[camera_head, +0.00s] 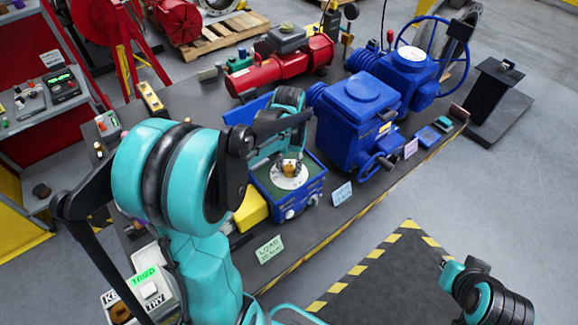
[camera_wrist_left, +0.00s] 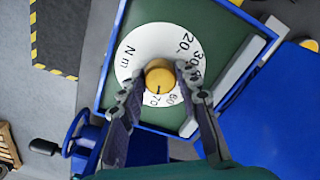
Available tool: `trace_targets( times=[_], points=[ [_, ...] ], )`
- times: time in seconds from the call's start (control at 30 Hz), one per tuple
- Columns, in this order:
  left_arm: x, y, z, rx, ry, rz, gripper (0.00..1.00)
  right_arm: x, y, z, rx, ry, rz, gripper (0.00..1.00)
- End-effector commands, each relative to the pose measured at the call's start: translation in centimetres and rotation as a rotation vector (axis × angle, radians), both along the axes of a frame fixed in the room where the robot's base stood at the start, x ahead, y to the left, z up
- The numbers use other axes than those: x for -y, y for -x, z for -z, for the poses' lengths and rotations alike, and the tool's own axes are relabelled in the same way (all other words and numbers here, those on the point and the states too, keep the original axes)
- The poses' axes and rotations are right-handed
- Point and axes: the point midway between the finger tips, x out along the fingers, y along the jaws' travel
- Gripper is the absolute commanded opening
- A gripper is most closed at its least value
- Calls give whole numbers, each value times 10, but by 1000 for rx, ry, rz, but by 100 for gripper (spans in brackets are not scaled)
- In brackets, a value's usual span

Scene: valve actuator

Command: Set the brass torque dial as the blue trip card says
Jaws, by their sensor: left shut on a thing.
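The brass torque dial (camera_head: 291,166) sits at the centre of a white round scale on a green panel in an open blue housing (camera_head: 317,187). In the left wrist view the dial (camera_wrist_left: 160,72) is ringed by numbers and "N m"; its dark mark seems to point down, near 70. My left gripper (camera_head: 290,158) is over the panel, its fingers shut on the dial from both sides; they also show in the left wrist view (camera_wrist_left: 156,82) and hide part of the scale. The pale blue trip card (camera_head: 341,194) stands right of the housing, its writing too small to read.
A green card (camera_head: 270,249) and a pink card (camera_head: 411,148) also stand on the dark bench. A large blue actuator (camera_head: 355,115) with a handwheel stands close to the right of the housing. A yellow block (camera_head: 250,211) lies left of it.

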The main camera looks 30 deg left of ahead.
Motion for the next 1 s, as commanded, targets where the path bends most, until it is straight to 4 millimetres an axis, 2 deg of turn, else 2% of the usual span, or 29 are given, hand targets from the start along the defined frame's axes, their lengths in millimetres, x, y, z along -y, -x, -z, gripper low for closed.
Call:
trace_targets(
  times=[0.17, 0.2, 0.27, 0.57, 0.67, 0.77, 1.0],
  points=[
    [0, -1, -1, 1, 0, 1, 4, 0, 0, 0, 0, 0, 0, 0],
    [0, -1, -1, 1, 0, 0, 38, 0, 0, 0, 0, 0, 0, 0],
    [0, -1, -1, 1, 0, 0, 53, 0, 0, 0, 0, 0, 0, 0],
    [0, 0, -1, 0, 0, 0, 53, 0, 0, 0, 0, 0, 0, 0],
    [0, 0, -7, 0, 0, -1, 53, 0, 0, 0, 0, 0, 0, 0],
    [0, 0, -21, 0, 0, -1, 53, 0, 0, 0, 0, 0, 0, 0],
    [0, 0, -74, 0, 0, 0, 53, 0, 0, 0, 0, 0, 0, 0]
  ],
)
